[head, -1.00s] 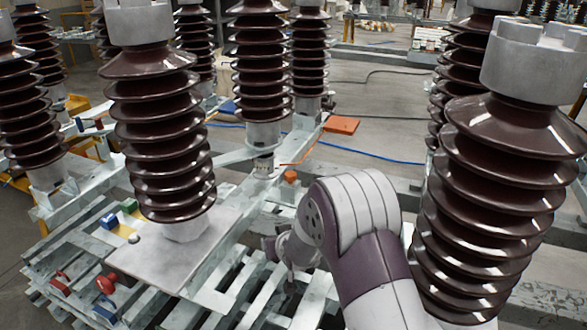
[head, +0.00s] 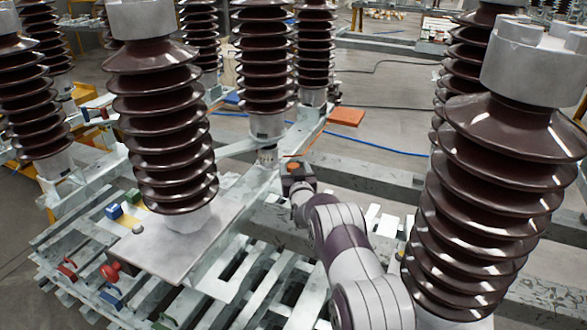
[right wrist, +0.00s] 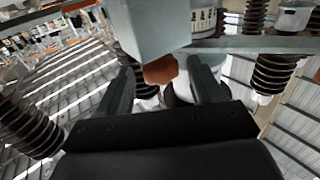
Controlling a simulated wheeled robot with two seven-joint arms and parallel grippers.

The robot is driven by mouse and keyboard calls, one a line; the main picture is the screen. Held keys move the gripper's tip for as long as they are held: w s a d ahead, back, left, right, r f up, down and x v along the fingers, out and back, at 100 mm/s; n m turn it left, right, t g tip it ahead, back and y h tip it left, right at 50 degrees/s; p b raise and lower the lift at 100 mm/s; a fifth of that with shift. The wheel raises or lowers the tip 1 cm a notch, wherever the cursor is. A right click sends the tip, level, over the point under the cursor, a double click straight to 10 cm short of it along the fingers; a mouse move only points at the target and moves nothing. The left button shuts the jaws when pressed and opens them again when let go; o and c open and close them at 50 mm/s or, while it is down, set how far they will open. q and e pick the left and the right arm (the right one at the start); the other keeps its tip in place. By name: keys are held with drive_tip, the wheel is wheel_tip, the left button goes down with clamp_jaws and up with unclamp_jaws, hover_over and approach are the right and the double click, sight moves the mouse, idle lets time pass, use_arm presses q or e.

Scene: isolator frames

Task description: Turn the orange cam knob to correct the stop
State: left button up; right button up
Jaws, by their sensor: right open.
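The orange cam knob (head: 293,167) sits on the pale metal frame below the middle insulator in the head view. My right gripper (head: 296,172) is at the knob, at the end of my arm coming up from the bottom. In the right wrist view the knob (right wrist: 161,70) shows as an orange-brown block between the two dark fingers, beside a grey block. The right gripper (right wrist: 163,80) is open, with a finger on either side of the knob; contact cannot be told. My left gripper is not in view.
Tall brown ribbed insulators stand around, a large one (head: 500,200) close on the right of my arm and another (head: 165,120) on the left. An orange plate (head: 346,117) lies farther back.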

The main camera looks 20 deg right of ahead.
drive_tip(key=shift+x, duration=0.8)
drive_tip(key=c, duration=1)
drive_tip(key=shift+o, duration=0.2)
drive_tip(key=shift+f+n+y+b, duration=0.1)
drive_tip(key=shift+n+y+b, duration=0.3)
drive_tip(key=shift+y+b, duration=0.15)
drive_tip(key=shift+d+n+t+y+b, duration=0.1)
drive_tip(key=shift+n+t+y+b, duration=0.35)
drive_tip(key=shift+y, duration=0.4)
drive_tip(key=shift+n+g+y, duration=0.35)
drive_tip(key=shift+n+y, duration=1.6)
drive_tip(key=shift+y, duration=1.25)
